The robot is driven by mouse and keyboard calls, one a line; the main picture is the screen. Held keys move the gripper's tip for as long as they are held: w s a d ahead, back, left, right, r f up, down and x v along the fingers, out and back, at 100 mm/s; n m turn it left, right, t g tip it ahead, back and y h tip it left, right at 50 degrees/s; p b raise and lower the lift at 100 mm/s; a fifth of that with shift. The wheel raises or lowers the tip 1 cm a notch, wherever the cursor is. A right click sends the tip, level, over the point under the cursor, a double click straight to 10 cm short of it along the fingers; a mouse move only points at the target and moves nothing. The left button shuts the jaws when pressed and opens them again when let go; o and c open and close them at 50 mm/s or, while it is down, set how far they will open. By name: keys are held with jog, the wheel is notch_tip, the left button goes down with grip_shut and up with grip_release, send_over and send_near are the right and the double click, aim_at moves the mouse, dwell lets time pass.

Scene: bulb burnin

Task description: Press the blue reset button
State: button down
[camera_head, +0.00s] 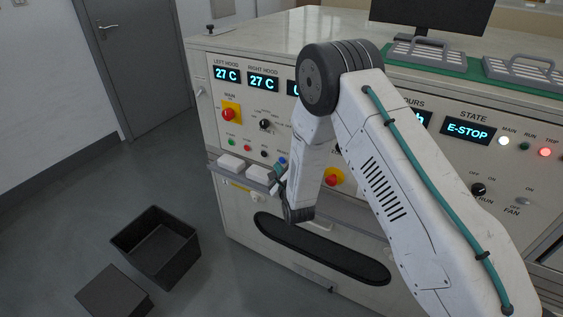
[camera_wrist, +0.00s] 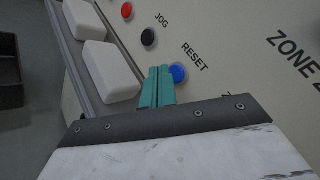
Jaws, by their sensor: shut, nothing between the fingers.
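The blue reset button (camera_wrist: 178,73) sits on the cream panel beside the printed word RESET in the wrist view. In the head view a small blue spot at the button (camera_head: 282,161) shows just by my gripper. My gripper (camera_wrist: 160,72) has teal fingers, closed together and empty. In the wrist view its tips lie right beside the blue button's left edge and overlap it slightly. I cannot tell whether they touch it. In the head view my gripper (camera_head: 279,170) is at the panel's lower edge, partly hidden by my wrist.
A black button (camera_wrist: 148,37) and a red button (camera_wrist: 127,11) are near the reset button. White blocks (camera_wrist: 109,72) lie on the ledge below. A yellow-backed red knob (camera_head: 334,178) is right of my wrist. The state display (camera_head: 468,131) reads E-STOP. A black bin (camera_head: 156,248) stands on the floor.

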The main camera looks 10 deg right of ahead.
dwell(0.5)
jog(key=shift+w+d, duration=0.25)
jog(key=shift+w, duration=0.1)
jog(key=shift+w+d, duration=0.25)
jog(key=shift+w, duration=0.05)
dwell(0.7)
dwell(0.3)
jog(key=shift+s+a, duration=0.5)
jog(key=shift+s, duration=0.2)
jog(key=s+a, duration=0.1)
jog(key=s, duration=0.1)
jog(key=s+a, duration=0.2)
dwell(0.3)
dwell(0.4)
